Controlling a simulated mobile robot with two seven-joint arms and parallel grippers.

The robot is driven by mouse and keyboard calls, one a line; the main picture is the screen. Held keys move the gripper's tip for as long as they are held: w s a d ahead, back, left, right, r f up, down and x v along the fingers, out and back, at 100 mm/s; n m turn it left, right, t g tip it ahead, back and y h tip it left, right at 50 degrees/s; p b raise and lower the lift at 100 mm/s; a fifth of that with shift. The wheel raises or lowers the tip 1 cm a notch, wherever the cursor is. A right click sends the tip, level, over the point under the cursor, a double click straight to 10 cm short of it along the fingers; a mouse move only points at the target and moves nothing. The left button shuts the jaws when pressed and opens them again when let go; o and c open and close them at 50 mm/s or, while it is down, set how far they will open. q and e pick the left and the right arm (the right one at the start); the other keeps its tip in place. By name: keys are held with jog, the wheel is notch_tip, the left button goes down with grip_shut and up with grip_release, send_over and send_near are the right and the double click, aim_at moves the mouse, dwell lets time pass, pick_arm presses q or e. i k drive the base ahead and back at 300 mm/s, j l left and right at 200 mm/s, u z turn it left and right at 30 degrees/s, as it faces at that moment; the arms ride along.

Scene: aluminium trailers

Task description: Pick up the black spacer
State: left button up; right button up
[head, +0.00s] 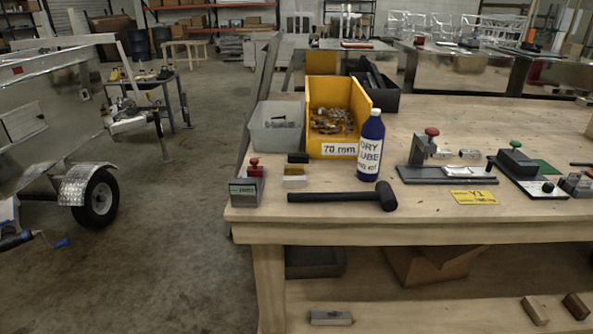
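A small black block (298,158), which looks like the black spacer, sits on the wooden workbench (430,218) near its left end. It is just left of the front of the yellow bin (321,92) and behind a small block with a yellowish top and pale front (294,174). It is small in the view, so its exact shape is hard to tell. Neither of my grippers shows in the head view.
A grey bin (262,138) is behind the block to the left. A red-knobbed device (247,186), a black mallet (345,196) and a blue lube bottle (371,148) are close by. Fixtures (445,174) stand further right. The floor left of the bench is open.

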aim_at(292, 158)
jog(key=i+j+u, duration=0.2)
jog(key=j+u, duration=0.2)
jog(key=i+j+u, duration=0.4)
jog(key=j, duration=0.15)
jog(key=i+j+u, duration=0.25)
jog(key=j+u, duration=0.15)
jog(key=i+j+u, duration=0.35)
jog(key=i+z, duration=0.35)
jog(key=i, duration=0.2)
jog(key=i+j+z, duration=0.25)
jog(key=i+z, duration=0.15)
jog(key=i, duration=0.15)
jog(key=i+z, duration=0.25)
jog(key=z, duration=0.15)
jog(key=i+z, duration=0.2)
jog(key=z, duration=0.2)
jog(key=i+j+z, duration=0.15)
jog(key=z, duration=0.3)
jog(key=i+j+z, duration=0.1)
jog(key=i+z, duration=0.15)
jog(key=z, duration=0.15)
jog(key=i+j+z, duration=0.1)
jog(key=z, duration=0.3)
jog(key=i+j+z, duration=0.6)
jog(key=z, duration=0.15)
jog(key=i+j+z, duration=0.2)
jog(key=z, duration=0.2)
